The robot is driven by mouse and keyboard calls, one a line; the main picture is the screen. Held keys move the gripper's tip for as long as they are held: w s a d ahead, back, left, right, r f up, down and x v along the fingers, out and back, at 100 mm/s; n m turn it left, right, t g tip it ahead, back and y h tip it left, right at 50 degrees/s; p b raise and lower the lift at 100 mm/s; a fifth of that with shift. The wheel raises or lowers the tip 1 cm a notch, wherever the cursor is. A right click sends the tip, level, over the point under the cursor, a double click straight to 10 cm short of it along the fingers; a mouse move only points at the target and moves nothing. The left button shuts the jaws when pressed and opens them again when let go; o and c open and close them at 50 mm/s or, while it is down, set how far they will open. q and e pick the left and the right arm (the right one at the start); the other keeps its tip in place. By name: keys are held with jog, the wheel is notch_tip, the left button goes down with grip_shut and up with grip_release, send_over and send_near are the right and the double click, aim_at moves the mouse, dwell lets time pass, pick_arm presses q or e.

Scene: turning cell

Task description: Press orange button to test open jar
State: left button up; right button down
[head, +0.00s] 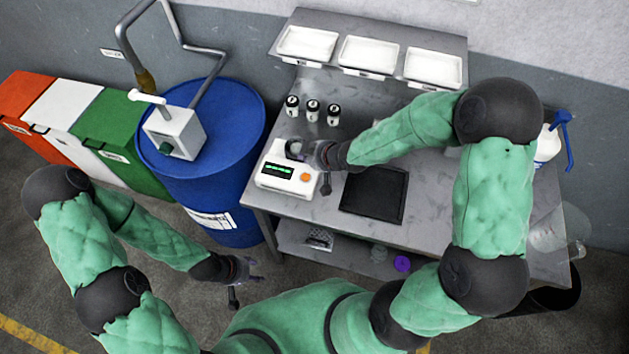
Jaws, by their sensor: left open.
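A white tester device (272,174) with a green-lit display (279,170) stands at the left front of the metal bench. Its round orange button (305,177) is visible on the front panel, right of the display. My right gripper (309,160) reaches in from the right over the back right of the device, close to the button. Whether it touches the device, and how its fingers stand, I cannot tell. A small pale round shape (294,147) shows at its tip; whether this is the open jar is unclear. My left gripper (243,282) is open and empty, low in front of the bench.
Three small black-and-white jars (312,110) stand behind the device. A black tray (375,196) lies to its right, below my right forearm. White trays (368,55) line the back shelf. A blue drum (229,125) with a pump stands left of the bench (425,215).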

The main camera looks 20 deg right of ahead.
aim_at(306, 179)
jog(key=shift+s, duration=0.2)
dwell(0.3)
notch_tip(306, 179, down, 9)
jog(key=b, duration=0.7)
jog(key=shift+r, duration=0.1)
jog(key=shift+b, duration=0.3)
dwell(0.9)
jog(key=shift+f+b, duration=0.3)
jog(key=shift+f, duration=0.1)
